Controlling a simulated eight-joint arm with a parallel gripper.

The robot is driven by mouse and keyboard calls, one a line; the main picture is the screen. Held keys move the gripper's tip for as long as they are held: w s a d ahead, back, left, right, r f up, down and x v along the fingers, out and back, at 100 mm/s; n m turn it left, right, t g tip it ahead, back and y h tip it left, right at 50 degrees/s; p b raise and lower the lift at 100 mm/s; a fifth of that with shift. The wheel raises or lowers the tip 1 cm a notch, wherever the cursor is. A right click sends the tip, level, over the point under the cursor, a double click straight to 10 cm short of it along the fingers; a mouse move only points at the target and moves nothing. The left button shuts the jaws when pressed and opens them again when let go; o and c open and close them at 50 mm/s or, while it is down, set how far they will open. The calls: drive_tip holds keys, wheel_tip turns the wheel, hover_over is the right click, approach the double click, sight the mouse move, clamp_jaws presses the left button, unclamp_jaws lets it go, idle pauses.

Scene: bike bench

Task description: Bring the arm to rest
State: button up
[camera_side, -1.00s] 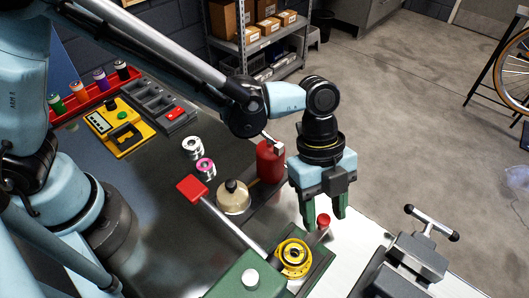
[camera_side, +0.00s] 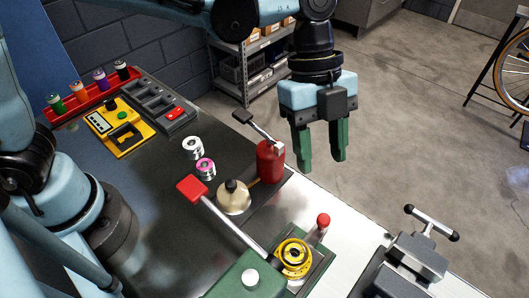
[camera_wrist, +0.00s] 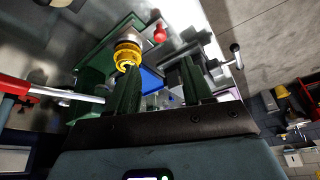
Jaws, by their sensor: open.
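My gripper (camera_side: 321,160) hangs in the air at the right of the bench in the side view, above its white strip. Its two green fingers point down, stand apart and hold nothing. In the wrist view the gripper (camera_wrist: 160,80) shows both fingers with a gap between them. The green fixture (camera_side: 245,276) with a yellow ring (camera_side: 293,257) and a red knob (camera_side: 323,220) lies below and in front of it. The yellow ring also shows in the wrist view (camera_wrist: 127,54), beyond the left finger.
A red canister (camera_side: 270,162), a beige pot (camera_side: 233,200) and two small spools (camera_side: 205,168) stand left of my gripper. A red-ended lever (camera_side: 192,188) crosses the bench. A vise (camera_side: 410,260) is at the lower right. A shelf rack (camera_side: 250,72) stands behind.

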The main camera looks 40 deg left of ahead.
drive_tip(key=shift+a+r, duration=0.1)
drive_tip(key=shift+r, duration=0.15)
drive_tip(key=a+n+t, duration=0.1)
drive_tip(key=a+n, duration=0.2)
drive_tip(key=a, duration=0.1)
drive_tip(key=a+r+n+t, duration=0.1)
drive_tip(key=a+n+t, duration=0.1)
drive_tip(key=a+n, duration=0.2)
drive_tip(key=w+a+n+t, duration=0.1)
drive_tip(key=a+n, duration=0.3)
drive_tip(key=a, duration=0.2)
drive_tip(key=shift+w+a+r+t+y, duration=0.1)
drive_tip(key=shift+r+t+y, duration=0.2)
drive_tip(key=shift+y, duration=0.1)
drive_tip(key=s+a+f+n+t+y, duration=0.2)
drive_tip(key=s+a+n+t+y, duration=0.1)
drive_tip(key=a+n, duration=0.9)
drive_tip(key=shift+s+a+t, duration=0.15)
drive_tip(key=shift+a+t, duration=0.65)
drive_tip(key=shift+f, duration=0.1)
